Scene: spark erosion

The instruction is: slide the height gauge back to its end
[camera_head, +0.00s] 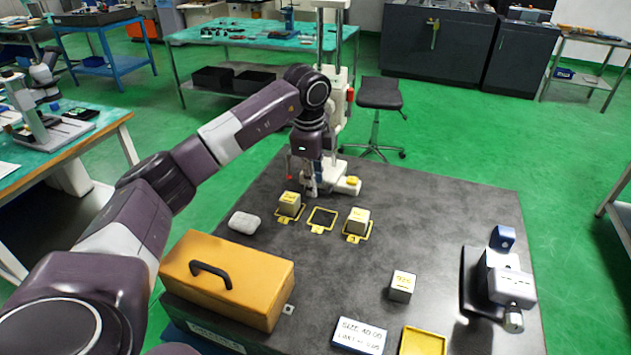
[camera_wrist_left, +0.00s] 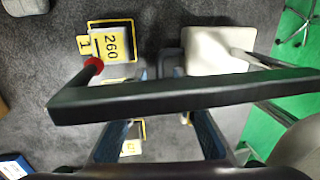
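The height gauge (camera_head: 336,90) stands at the back edge of the dark table, a tall white column on a white base (camera_head: 345,184). A pale base also shows in the wrist view (camera_wrist_left: 215,50). A red-tipped part (camera_head: 289,156) hangs beside the gauge; its red tip (camera_wrist_left: 94,64) is at the left in the wrist view. My left gripper (camera_head: 311,188) points down just left of the base, partly hiding the gauge. In the wrist view its fingers (camera_wrist_left: 164,72) are apart, under a dark crossbar (camera_wrist_left: 190,94); contact with the gauge is unclear. My right gripper is out of view.
Blocks stand on the left (camera_head: 289,202) and right (camera_head: 358,220) yellow-framed pads; the middle pad (camera_head: 322,217) is empty. An orange case (camera_head: 235,285), another block (camera_head: 402,286), a yellow tray (camera_head: 423,343) and a grey device (camera_head: 500,280) stand nearer. The table's right middle is clear.

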